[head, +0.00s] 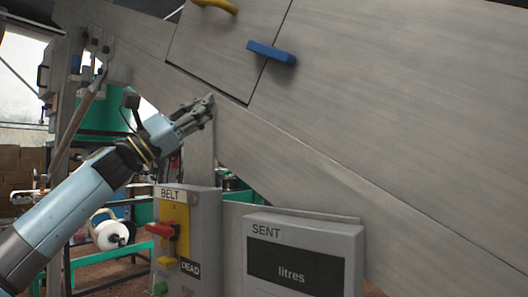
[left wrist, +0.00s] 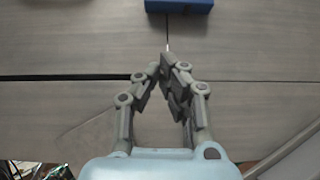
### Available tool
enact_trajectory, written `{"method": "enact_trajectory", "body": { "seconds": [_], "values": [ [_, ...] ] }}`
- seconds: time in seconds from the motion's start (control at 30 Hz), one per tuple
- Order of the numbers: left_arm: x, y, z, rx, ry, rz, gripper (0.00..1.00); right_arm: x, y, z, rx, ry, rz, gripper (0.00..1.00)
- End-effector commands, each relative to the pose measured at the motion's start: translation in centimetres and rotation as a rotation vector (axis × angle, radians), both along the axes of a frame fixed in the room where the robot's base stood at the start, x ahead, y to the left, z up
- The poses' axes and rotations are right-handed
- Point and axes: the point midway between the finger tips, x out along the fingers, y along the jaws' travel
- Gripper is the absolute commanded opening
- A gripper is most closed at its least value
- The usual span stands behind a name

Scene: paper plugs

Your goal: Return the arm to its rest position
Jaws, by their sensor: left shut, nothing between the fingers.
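My left gripper (head: 203,108) is at the end of the pale blue arm that comes in from the left in the head view. Its fingertips come together with nothing between them, in front of the grey panelled wall (head: 380,90). In the left wrist view the closed fingers (left wrist: 172,68) point toward a panel seam. A blue handle (left wrist: 180,5) lies beyond the fingertips, apart from them. The same blue handle (head: 271,52) is up and to the right of the gripper in the head view. My right gripper is not in view.
A grey BELT box (head: 202,235) with a red lever (head: 162,230) stands below the gripper. A SENT litres display box (head: 305,255) is at lower right. A yellow handle (head: 215,5) is at the top. A white spool (head: 110,235) sits at lower left.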

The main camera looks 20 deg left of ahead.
Motion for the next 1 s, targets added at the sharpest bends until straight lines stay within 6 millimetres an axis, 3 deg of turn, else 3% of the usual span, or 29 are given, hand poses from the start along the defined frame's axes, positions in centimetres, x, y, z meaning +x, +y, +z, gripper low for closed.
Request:
{"method": "enact_trajectory", "body": {
  "seconds": [0.2, 0.27, 0.37, 0.47, 0.53, 0.67, 0.8, 0.9, 1.0],
  "values": [
    [0.1, 0.1, -0.6, -0.051, 0.039, -0.01, 0.0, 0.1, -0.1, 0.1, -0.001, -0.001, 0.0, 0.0],
    [0.2, 0.4, -1.7, -0.145, 0.109, -0.027, 0.0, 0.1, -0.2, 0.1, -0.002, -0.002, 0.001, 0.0],
    [0.3, 1.5, -5.4, -0.445, 0.316, -0.075, 0.0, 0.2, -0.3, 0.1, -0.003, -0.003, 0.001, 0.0],
    [-0.4, 3.3, -12.0, -0.895, 0.585, -0.133, 0.0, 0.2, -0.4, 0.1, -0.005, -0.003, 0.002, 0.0],
    [-1.7, 4.5, -17.5, -1.243, 0.756, -0.159, 0.0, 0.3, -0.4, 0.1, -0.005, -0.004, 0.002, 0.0],
    [-5.9, 5.5, -27.5, -1.828, 0.961, -0.147, 0.0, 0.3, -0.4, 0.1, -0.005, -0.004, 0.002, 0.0],
    [-12.9, 4.9, -36.9, -2.402, 1.039, -0.04, 0.0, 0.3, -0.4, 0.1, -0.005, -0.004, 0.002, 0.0],
    [-18.2, 3.9, -41.6, -2.738, 1.007, 0.079, 0.0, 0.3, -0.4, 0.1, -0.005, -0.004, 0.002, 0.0],
    [-22.8, 2.8, -44.6, -2.98, 0.935, 0.206, 0.0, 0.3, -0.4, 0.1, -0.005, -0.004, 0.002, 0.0]
  ]
}}
